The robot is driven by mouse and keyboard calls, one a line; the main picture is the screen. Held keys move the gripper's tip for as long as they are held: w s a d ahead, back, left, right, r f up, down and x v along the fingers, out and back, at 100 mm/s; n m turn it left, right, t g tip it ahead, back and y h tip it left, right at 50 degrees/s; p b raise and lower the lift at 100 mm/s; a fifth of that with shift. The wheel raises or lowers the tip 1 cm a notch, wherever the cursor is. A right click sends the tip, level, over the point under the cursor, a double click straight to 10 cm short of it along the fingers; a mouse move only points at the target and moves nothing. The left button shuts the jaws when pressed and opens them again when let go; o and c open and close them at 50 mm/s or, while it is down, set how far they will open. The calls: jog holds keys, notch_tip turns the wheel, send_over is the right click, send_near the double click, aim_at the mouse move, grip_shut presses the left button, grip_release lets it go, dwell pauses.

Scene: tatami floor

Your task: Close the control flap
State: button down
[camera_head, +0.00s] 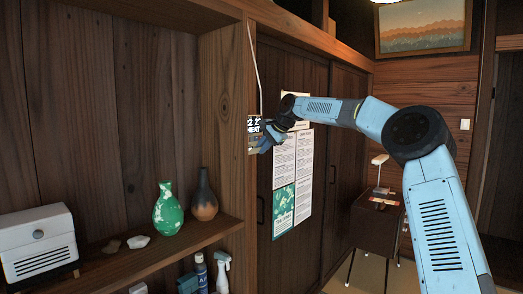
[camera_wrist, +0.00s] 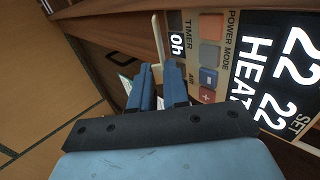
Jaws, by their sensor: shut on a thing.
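A wall control panel with a dark display reading "22 22 HEAT" (camera_wrist: 275,70) and several buttons fills the right of the wrist view. In the head view the control panel (camera_head: 254,126) is small, on the shelf's wooden side post, partly behind my gripper. The control flap (camera_wrist: 158,38) shows in the wrist view as a thin cream plate at the panel's button edge, standing out from the panel. My gripper (camera_wrist: 160,72) is shut on the flap, its blue fingers either side of it, beside the buttons. In the head view my gripper (camera_head: 270,137) is at the panel; the flap cannot be made out there.
Left, a wooden shelf (camera_head: 130,262) holds a green vase (camera_head: 169,212), a brown vase (camera_head: 203,196) and a white heater-like box (camera_head: 38,248). Posters (camera_head: 285,185) hang on the cabinet door behind my gripper. A small side table with a lamp (camera_head: 379,172) stands farther back.

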jog(key=shift+w+a+r+g+h, duration=0.15)
jog(key=shift+w+a+g+h, duration=0.1)
jog(key=shift+g+h, duration=0.35)
jog(key=shift+w+a+r+g+h, duration=0.1)
jog(key=shift+a+g+h, duration=0.1)
jog(key=shift+g+h, duration=0.35)
jog(key=shift+w+h, duration=0.1)
jog(key=shift+h, duration=0.45)
jog(key=c, duration=1.3)
grip_release()
jog(key=shift+w, duration=0.1)
jog(key=shift+o, duration=0.6)
jog(key=shift+a+r, duration=0.1)
jog(key=shift+r, duration=0.2)
jog(key=s+d+r, duration=0.4)
jog(key=s+d, duration=0.4)
jog(key=d, duration=0.3)
jog(key=shift+s, duration=0.3)
